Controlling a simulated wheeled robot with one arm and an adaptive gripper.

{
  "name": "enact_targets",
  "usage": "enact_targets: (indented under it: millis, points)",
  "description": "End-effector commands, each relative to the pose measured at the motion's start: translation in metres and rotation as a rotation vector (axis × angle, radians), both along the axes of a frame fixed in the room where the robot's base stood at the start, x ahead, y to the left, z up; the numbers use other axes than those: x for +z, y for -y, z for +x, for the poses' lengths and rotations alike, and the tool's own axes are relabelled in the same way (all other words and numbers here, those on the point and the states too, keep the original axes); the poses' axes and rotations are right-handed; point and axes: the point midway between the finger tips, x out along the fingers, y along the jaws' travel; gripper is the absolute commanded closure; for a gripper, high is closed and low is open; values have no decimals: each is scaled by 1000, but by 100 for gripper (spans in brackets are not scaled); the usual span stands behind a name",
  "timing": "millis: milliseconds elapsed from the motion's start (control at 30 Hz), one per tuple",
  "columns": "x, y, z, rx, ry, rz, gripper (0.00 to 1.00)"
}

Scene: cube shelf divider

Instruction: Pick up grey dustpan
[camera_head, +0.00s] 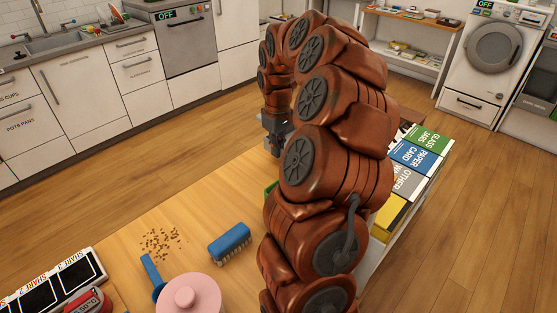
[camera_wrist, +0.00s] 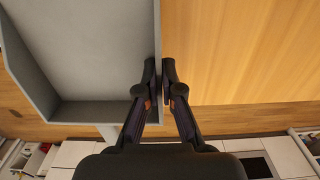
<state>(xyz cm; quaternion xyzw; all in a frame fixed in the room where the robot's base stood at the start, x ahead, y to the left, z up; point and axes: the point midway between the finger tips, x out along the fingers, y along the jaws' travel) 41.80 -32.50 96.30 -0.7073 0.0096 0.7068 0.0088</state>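The grey dustpan (camera_wrist: 85,50) fills the upper left of the wrist view, with its tray wall running up the middle. My gripper (camera_wrist: 159,75) has its two fingers close together, one on each side of that thin wall, and looks shut on it. A pale bar, perhaps its handle, shows below the tray. In the head view, my gripper (camera_head: 272,140) is at the table's far edge, and only a small grey part of the dustpan (camera_head: 286,129) shows beside it. My arm hides the rest.
The wooden table (camera_head: 130,215) holds a blue brush (camera_head: 230,242), scattered crumbs (camera_head: 162,241) and a pink lidded pot (camera_head: 188,296). Labelled boxes (camera_head: 408,160) stand right of my arm. Open floor (camera_head: 110,160) lies between table and kitchen counter (camera_head: 90,90).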

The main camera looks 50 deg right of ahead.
Motion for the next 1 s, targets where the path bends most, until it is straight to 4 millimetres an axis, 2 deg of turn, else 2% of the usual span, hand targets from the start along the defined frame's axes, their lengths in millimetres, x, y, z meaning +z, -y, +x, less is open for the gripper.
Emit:
enact_targets:
  millis: [200,500,800,1000]
  points:
    - [51,1,2,-2,8,-5,100]
    - [102,0,1,0,3,-1,100]
    - [127,0,0,-1,0,0,100]
    - [131,0,0,-1,1,0,100]
